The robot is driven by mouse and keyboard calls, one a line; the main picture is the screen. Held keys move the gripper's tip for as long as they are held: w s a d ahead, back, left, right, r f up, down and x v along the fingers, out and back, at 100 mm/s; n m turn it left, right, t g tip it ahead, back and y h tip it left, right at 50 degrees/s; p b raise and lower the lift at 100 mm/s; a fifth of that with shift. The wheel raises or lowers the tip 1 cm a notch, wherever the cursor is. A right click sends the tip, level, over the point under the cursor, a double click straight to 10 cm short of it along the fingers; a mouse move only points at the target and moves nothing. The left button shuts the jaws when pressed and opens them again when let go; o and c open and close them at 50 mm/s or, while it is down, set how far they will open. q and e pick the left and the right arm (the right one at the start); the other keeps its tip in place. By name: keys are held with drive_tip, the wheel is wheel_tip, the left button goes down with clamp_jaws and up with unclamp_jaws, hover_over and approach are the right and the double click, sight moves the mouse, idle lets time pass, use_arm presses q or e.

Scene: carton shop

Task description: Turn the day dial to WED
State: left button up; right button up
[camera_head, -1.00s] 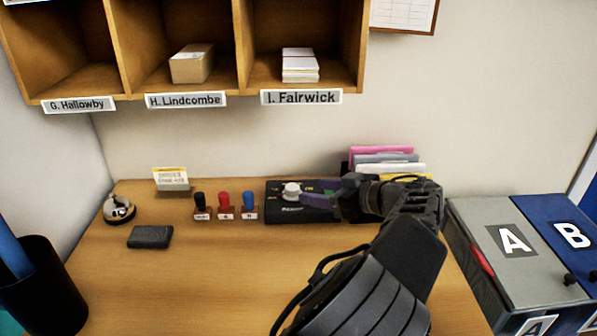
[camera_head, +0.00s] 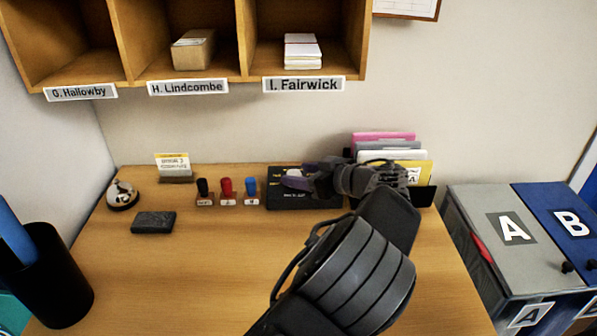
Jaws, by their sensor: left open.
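The black dial box (camera_head: 290,202) stands at the back of the wooden desk. Its pale round knob (camera_head: 294,173) is on top, partly covered by my gripper, and its day marks are too hidden or small to read. My left gripper (camera_head: 298,181) reaches in from the right with its dark purple fingers over the box, right at the knob. It is open; I cannot tell whether the fingers touch the knob. My right gripper is not in view.
Several stamps (camera_head: 227,192) stand just left of the box. A bell (camera_head: 121,195), an ink pad (camera_head: 154,222) and a small card stand (camera_head: 174,168) are farther left. Folders (camera_head: 385,145) stand behind my wrist. Lettered bins (camera_head: 500,255) are at the right.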

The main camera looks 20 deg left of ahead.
use_arm(q)
drive_tip(key=shift+w+a+f, duration=0.15)
drive_tip(key=shift+a+f, duration=0.05)
drive_tip(key=shift+a, duration=0.3)
drive_tip(key=shift+c, duration=0.2)
clamp_jaws()
